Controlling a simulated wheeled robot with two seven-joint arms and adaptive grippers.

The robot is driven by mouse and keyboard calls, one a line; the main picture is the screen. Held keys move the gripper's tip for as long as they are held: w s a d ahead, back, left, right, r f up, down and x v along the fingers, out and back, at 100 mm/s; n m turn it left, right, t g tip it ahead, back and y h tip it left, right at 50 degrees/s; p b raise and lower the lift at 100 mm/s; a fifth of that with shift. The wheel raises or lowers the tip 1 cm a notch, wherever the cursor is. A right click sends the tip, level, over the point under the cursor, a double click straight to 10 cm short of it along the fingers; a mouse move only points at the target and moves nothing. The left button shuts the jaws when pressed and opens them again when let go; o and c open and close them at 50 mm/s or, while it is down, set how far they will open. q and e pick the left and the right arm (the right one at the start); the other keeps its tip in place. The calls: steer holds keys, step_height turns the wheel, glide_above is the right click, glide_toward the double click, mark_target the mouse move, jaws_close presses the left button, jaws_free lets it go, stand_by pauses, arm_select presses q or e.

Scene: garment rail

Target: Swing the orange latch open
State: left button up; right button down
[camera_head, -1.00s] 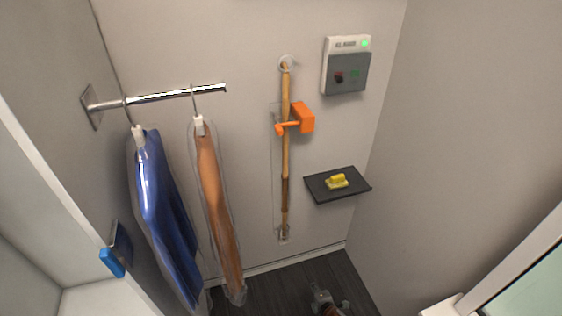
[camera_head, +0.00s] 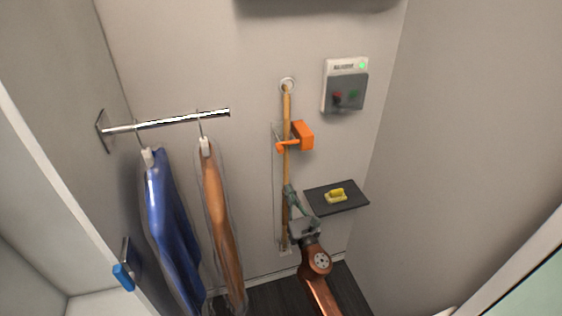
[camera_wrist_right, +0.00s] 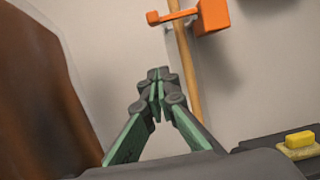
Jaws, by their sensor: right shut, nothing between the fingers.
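The orange latch (camera_head: 287,147) reaches left from an orange block (camera_head: 303,135) on the back wall and lies across a wooden pole (camera_head: 287,108). In the right wrist view the latch (camera_wrist_right: 172,16) is at the top, beside the orange block (camera_wrist_right: 213,15), and crosses the pole (camera_wrist_right: 188,75). My right gripper (camera_head: 288,190) is below the latch, in front of the pole in the head view, and apart from the latch. In the right wrist view its fingertips (camera_wrist_right: 158,75) are together and empty. My left gripper is not in view.
A blue garment (camera_head: 168,220) and a brown garment (camera_head: 217,205) hang from a rail (camera_head: 165,122) at left. A dark shelf (camera_head: 350,201) with a yellow item (camera_head: 336,195) is at right of my gripper. A grey control box (camera_head: 345,90) is above it.

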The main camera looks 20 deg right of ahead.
steer(key=w+r+p, duration=0.3)
steer(key=w+r, duration=0.3)
steer(key=w, duration=0.3)
steer(key=shift+w+a+r, duration=0.2)
steer(key=shift+w, duration=0.2)
